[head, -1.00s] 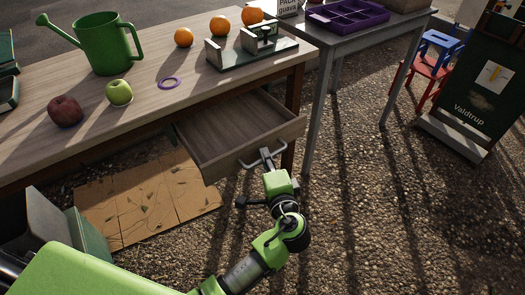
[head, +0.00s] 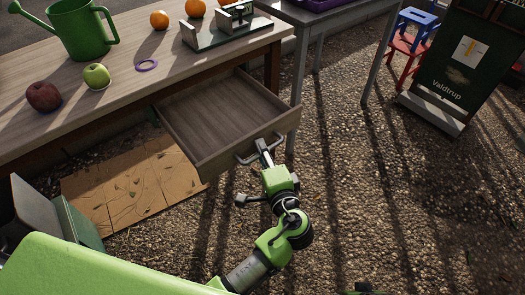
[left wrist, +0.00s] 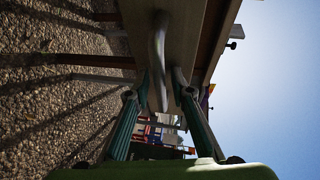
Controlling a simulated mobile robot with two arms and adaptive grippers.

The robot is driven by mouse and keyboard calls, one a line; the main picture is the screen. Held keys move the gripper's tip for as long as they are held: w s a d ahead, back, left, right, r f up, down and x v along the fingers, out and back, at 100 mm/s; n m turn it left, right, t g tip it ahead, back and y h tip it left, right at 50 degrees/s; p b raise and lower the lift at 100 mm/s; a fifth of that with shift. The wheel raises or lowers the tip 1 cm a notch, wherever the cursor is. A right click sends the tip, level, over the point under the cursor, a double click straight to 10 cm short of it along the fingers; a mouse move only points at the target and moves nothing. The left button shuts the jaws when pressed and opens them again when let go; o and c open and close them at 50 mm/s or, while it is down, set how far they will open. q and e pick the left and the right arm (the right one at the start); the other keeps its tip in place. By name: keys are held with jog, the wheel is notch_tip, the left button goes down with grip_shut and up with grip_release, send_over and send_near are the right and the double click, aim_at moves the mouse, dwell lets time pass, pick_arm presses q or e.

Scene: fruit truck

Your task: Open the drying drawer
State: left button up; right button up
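The wooden drying drawer (head: 225,110) under the table stands open, pulled out well toward me, and its inside looks empty. Its grey bar handle (head: 245,158) is on the front panel. My left gripper (head: 262,150) is at the handle.
The wooden table (head: 120,100) holds a green watering can (head: 82,35), a red apple (head: 44,96), a green apple (head: 96,76), a purple ring (head: 146,65) and oranges. Flattened cardboard (head: 135,185) lies below. Gravel right of the drawer is clear up to the sign (head: 450,75).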

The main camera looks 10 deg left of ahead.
dwell(0.3)
pick_arm(q)
jog(key=v, duration=1.2)
